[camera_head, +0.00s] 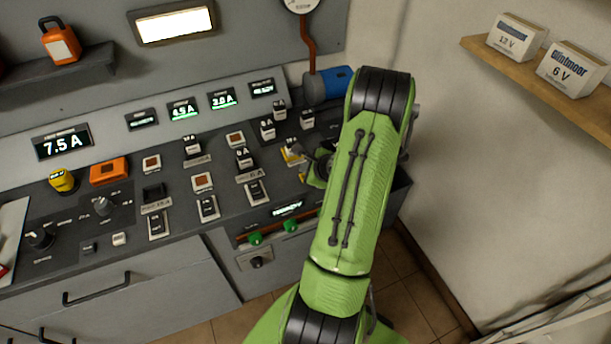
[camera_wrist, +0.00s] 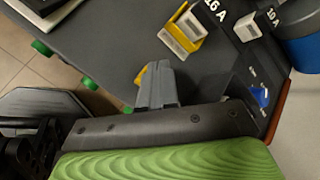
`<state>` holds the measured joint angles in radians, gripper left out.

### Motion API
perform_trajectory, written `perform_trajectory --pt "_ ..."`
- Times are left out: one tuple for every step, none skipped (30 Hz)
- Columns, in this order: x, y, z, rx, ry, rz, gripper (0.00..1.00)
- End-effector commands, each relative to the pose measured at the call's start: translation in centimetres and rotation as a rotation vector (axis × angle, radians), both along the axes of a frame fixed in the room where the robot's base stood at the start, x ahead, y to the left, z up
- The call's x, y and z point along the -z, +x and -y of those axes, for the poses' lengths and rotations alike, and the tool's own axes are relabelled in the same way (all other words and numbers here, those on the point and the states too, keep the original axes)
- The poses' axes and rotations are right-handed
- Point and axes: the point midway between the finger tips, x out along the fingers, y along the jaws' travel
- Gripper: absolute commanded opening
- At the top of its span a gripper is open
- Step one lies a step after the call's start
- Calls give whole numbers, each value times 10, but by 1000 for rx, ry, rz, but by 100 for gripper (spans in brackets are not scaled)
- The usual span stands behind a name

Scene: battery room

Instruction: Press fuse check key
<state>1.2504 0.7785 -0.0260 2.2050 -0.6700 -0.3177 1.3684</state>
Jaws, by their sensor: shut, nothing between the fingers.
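My gripper (camera_wrist: 158,70) is shut and empty, its grey fingertips together just above the dark sloping console (camera_wrist: 110,40). In the head view my gripper (camera_head: 318,165) is small and partly covered by my green arm. A small yellow piece (camera_wrist: 141,75) shows beside and partly behind the fingertips; I cannot tell whether it is the fuse check key or whether the fingers touch it. A pale block in a yellow holder (camera_wrist: 184,32) sits beyond the fingertips, near a "16 A" label. No readable label marks the fuse check key.
Several fuse blocks and square orange-topped buttons (camera_head: 202,181) cover the console. Green knobs (camera_head: 290,225) line its front. A wooden shelf (camera_head: 540,75) with two battery boxes (camera_head: 570,68) is at right. A small blue part (camera_wrist: 261,95) lies right of my gripper.

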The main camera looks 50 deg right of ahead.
Motion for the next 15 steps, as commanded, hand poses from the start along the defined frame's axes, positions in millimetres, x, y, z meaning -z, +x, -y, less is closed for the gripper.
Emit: perform_trajectory --pt "0 0 0 0 0 0 0" --pt "0 0 0 0 0 0 0" --pt "1 0 0 0 0 0 0" --pt "2 0 0 0 0 0 0" --pt "3 0 0 0 0 0 0" --pt "5 0 0 0 0 0 0" --pt "6 0 0 0 0 0 0" --pt "8 0 0 0 0 0 0" --pt "9 0 0 0 0 0 0" --pt "10 0 0 0 0 0 0" --pt "10 0 0 0 0 0 0" --pt "9 0 0 0 0 0 0" --pt "9 0 0 0 0 0 0" --pt "9 0 0 0 0 0 0" --pt "8 0 0 0 0 0 0"
